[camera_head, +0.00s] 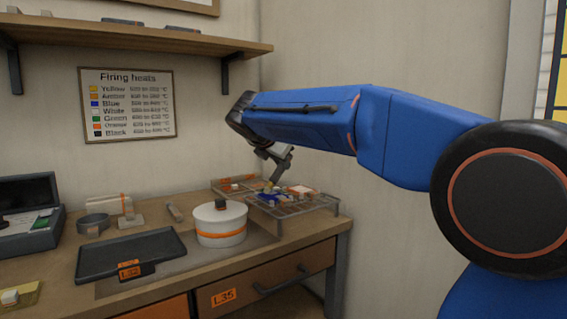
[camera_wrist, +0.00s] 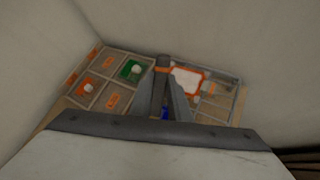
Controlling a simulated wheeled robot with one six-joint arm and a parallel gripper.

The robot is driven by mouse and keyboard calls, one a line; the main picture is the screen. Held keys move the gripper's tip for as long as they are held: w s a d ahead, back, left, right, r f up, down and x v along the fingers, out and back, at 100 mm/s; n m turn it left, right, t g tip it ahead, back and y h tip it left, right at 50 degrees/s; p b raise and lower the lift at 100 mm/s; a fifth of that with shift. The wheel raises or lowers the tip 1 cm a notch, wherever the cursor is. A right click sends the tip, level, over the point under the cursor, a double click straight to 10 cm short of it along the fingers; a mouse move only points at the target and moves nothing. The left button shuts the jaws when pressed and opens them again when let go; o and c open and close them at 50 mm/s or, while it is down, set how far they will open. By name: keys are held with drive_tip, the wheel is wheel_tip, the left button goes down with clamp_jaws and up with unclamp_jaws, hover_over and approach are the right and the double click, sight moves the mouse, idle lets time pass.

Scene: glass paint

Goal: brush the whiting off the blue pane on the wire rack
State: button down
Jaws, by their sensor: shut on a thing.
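The wire rack (camera_head: 318,208) stands at the right end of the bench. The blue pane (camera_head: 268,199) lies on it, and a sliver of the blue pane (camera_wrist: 164,113) shows between my fingers in the wrist view. Whether whiting lies on it I cannot tell. My gripper (camera_head: 274,158) is above the rack, pointing down. In the wrist view my gripper (camera_wrist: 168,92) is shut on a dark, slim handle (camera_wrist: 162,62), seemingly a brush. A pale yellowish tip (camera_head: 268,186) shows below it in the head view, at or just above the blue pane; contact is unclear.
A white, orange-edged pane (camera_wrist: 184,78) lies beside my fingers. A white lidded pot (camera_head: 221,226) and a dark tray (camera_head: 130,256) stand left of the rack. Walls close in behind it.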

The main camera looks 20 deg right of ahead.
drive_tip(key=shift+w+a+f, duration=0.1)
drive_tip(key=shift+w+a, duration=0.1)
drive_tip(key=shift+w, duration=0.4)
drive_tip(key=shift+w+a, duration=0.2)
drive_tip(key=shift+w, duration=0.35)
drive_tip(key=shift+s+d+r, duration=0.55)
drive_tip(key=shift+s+d, duration=0.45)
drive_tip(key=shift+s, duration=2.05)
drive_tip(key=shift+w+d+r, duration=0.1)
drive_tip(key=shift+w+d, duration=0.05)
drive_tip(key=shift+w, duration=1.55)
drive_tip(key=shift+w+d, duration=0.1)
drive_tip(key=shift+w, duration=1.6)
drive_tip(key=shift+f, duration=0.6)
drive_tip(key=shift+s, duration=0.1)
drive_tip(key=shift+s+d, duration=1)
drive_tip(key=shift+s, duration=1.9)
drive_tip(key=shift+w+a, duration=0.35)
drive_tip(key=shift+w, duration=0.65)
drive_tip(key=shift+w+a, duration=0.3)
drive_tip(key=shift+w, duration=0.65)
drive_tip(key=shift+w+a, duration=0.35)
drive_tip(key=shift+w, duration=0.65)
